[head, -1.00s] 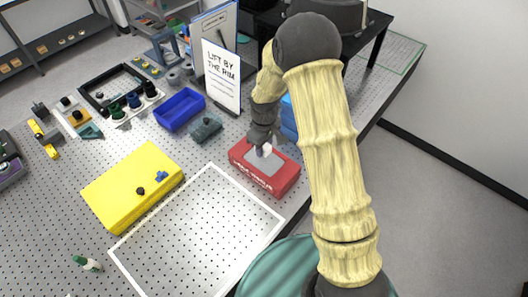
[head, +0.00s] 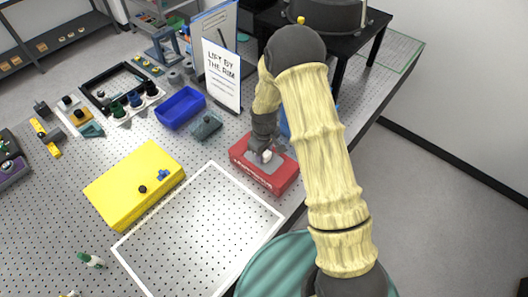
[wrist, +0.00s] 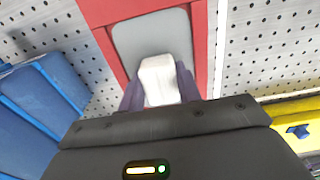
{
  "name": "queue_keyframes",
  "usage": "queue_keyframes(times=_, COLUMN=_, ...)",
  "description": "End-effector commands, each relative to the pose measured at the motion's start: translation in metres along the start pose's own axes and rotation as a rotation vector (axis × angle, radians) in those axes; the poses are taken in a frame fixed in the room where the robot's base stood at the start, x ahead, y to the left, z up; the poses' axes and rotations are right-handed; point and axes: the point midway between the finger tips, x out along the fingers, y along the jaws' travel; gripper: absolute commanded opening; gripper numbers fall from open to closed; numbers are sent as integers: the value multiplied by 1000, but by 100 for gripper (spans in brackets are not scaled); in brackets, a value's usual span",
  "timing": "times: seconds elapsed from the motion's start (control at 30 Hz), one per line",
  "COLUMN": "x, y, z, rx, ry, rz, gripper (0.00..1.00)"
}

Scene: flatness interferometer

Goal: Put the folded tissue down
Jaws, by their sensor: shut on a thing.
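The folded tissue (wrist: 160,80) is a small white block between the two dark fingers of my gripper (wrist: 158,92) in the wrist view. My gripper is shut on it. Below is a red box (head: 264,164) with white lettering on its front and a grey panel on top. The grey panel (wrist: 133,38) also shows behind the tissue in the wrist view. In the head view my gripper (head: 262,155) and the tissue (head: 267,156) are over that panel. I cannot tell whether the tissue touches it.
A white-framed area (head: 122,249) on the perforated table is empty, in front of the red box. A yellow case (head: 118,190) lies to the left. A blue bin (head: 180,107) and a standing sign (head: 222,75) are behind. Blue blocks (wrist: 35,95) stand beside the red box.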

Motion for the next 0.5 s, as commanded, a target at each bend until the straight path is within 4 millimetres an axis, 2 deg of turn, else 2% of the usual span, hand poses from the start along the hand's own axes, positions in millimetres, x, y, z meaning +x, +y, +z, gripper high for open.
queue_keyframes(times=0.13, x=4, y=0, z=0, rx=1, ry=0, rz=0, gripper=12)
queue_keyframes(times=0.17, x=3, y=0, z=0, rx=1, ry=0, rz=0, gripper=39)
queue_keyframes(times=0.23, x=3, y=0, z=0, rx=1, ry=0, rz=0, gripper=53)
queue_keyframes(times=0.5, x=3, y=0, z=0, rx=1, ry=0, rz=0, gripper=55)
